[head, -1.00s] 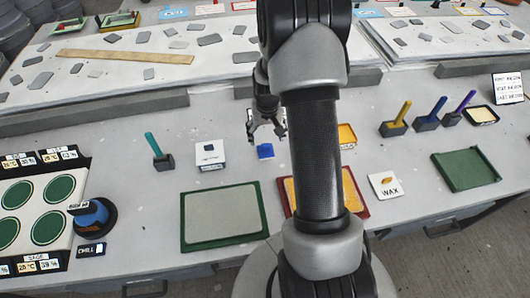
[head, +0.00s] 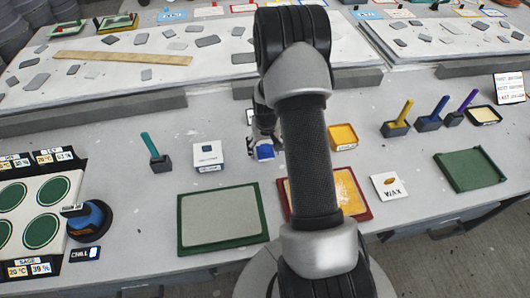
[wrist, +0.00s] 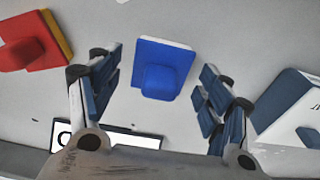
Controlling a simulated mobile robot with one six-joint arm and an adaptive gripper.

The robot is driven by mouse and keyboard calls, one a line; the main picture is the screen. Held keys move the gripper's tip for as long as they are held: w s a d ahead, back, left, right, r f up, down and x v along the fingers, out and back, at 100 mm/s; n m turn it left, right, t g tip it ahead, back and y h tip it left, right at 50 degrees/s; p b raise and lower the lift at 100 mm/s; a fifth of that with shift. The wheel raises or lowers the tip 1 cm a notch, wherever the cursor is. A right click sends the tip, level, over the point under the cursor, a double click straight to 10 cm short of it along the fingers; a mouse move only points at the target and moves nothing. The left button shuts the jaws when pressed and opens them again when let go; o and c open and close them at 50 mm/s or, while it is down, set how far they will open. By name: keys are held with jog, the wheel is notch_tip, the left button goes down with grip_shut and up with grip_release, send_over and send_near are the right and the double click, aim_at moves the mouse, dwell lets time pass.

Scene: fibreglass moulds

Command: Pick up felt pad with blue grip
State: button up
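The felt pad with the blue grip (head: 265,152) lies on the grey table, left of my forearm in the head view. In the wrist view its blue grip and blue top (wrist: 163,70) show, with a thin pale edge at the far side. My gripper (head: 266,140) is low over the pad in the head view. In the wrist view my gripper (wrist: 158,82) is open, with one finger to each side of the pad and a gap on both sides. No finger visibly touches it.
A white block (head: 208,155) stands left of the pad; it also shows in the wrist view (wrist: 292,108). A red block on yellow (wrist: 32,42) is at the wrist view's left.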

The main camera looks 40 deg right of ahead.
aim_at(265, 145)
jog(key=c, duration=1.1)
jog(key=shift+r, duration=0.15)
notch_tip(265, 145, up, 20)
jog(key=p, duration=0.4)
jog(key=shift+p, duration=0.4)
jog(key=o, duration=0.4)
jog(key=shift+c, duration=1.4)
jog(key=shift+f, duration=0.2)
